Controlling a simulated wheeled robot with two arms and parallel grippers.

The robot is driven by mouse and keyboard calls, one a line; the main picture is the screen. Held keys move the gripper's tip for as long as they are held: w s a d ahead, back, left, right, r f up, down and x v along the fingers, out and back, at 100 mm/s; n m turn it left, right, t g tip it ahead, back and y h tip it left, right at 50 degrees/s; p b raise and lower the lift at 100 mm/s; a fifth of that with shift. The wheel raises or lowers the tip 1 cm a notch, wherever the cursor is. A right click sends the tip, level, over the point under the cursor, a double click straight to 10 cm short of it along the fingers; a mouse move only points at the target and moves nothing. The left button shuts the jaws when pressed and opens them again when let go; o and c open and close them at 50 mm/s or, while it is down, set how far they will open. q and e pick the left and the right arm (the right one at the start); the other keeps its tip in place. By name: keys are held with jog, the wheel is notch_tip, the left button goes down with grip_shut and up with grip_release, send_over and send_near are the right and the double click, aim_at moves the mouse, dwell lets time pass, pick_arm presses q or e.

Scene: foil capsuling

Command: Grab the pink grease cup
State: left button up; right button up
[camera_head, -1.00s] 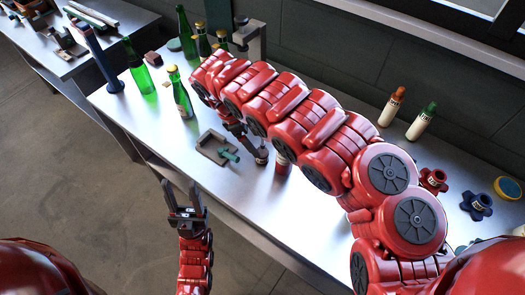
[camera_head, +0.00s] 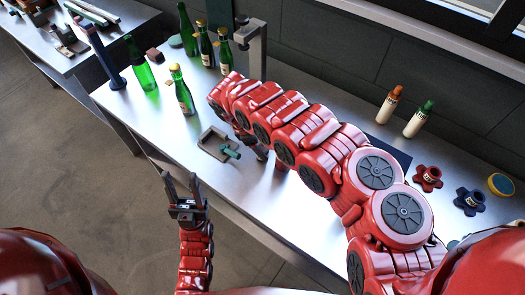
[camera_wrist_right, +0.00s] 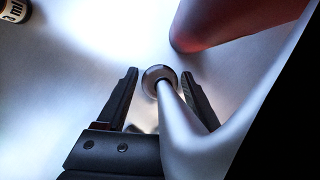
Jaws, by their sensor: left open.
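I cannot clearly pick out a pink cup. In the right wrist view a smooth reddish-pink form (camera_wrist_right: 212,25) fills the upper right; I cannot tell whether it is the cup. My right gripper (camera_wrist_right: 159,74) is open there, its black fingers either side of a shiny round knob (camera_wrist_right: 159,76) on a pale grey stem, with slim gaps visible. In the head view my red right arm mostly hides that gripper above the table. A small reddish thing shows just below the arm there, mostly covered. My left gripper (camera_head: 182,182) is open and empty, off the table's front edge.
The steel table (camera_head: 160,120) holds a grey clamp (camera_head: 212,141) with a green handle, several green bottles (camera_head: 182,92), an orange-capped bottle (camera_head: 388,106), a green-capped bottle (camera_head: 420,120), a red knob (camera_head: 428,178) and a blue knob (camera_head: 471,200). A wall stands behind.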

grip_shut()
jog(key=shift+a+r, duration=0.1)
jog(key=shift+r, duration=0.15)
